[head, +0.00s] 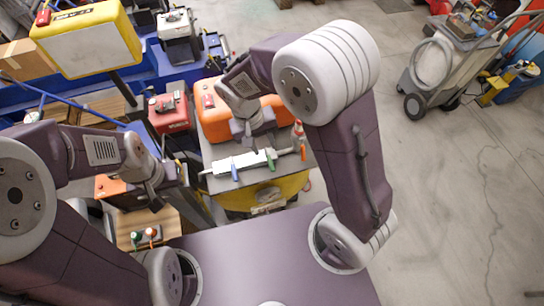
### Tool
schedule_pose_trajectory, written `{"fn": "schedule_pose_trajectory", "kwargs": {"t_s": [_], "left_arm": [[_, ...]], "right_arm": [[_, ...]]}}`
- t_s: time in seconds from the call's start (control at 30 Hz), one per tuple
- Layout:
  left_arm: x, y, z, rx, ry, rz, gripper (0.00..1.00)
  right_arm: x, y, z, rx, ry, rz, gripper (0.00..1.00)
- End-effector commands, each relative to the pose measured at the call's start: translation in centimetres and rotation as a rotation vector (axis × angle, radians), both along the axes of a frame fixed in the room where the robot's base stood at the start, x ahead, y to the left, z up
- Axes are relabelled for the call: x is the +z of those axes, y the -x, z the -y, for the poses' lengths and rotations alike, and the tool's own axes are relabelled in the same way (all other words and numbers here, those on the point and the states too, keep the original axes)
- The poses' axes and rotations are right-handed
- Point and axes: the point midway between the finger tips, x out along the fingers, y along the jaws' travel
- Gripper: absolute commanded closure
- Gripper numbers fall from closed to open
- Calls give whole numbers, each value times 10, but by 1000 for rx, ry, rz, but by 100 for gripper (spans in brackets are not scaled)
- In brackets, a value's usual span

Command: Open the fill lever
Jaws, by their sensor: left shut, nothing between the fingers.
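A white valve bar (243,164) lies across a grey top in the centre of the head view. It carries a blue lever (235,172), a green lever (270,161) and an orange lever (303,152); I cannot tell which is the fill lever. My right gripper (249,142) points down just behind the bar, between the blue and green levers; its fingertips are too small to tell open from shut. My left gripper (155,203) is shut and empty, left of the bar and apart from it.
A wooden box with red and green knobs (150,232) sits below my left gripper. An orange machine (214,120) and a red-capped bottle (298,131) stand behind the bar. A grey wheeled cart (435,75) is at upper right. The right floor is clear.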

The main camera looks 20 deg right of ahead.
Motion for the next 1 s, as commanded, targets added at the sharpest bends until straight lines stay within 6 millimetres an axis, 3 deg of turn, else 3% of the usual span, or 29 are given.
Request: {"fn": "schedule_pose_trajectory", "kwargs": {"t_s": [0.17,0.6,0.93,1.0], "left_arm": [[1,0,0,0,0,0,100],[4,0,0,0,0,0,100],[3,0,0,0,0,0,100],[3,0,0,0,0,0,100]], "right_arm": [[-5,1,-1,6,-1,0,64],[-81,1,15,6,-2,0,64],[-88,0,16,6,-4,3,64],[-88,0,16,6,-4,3,81]]}}
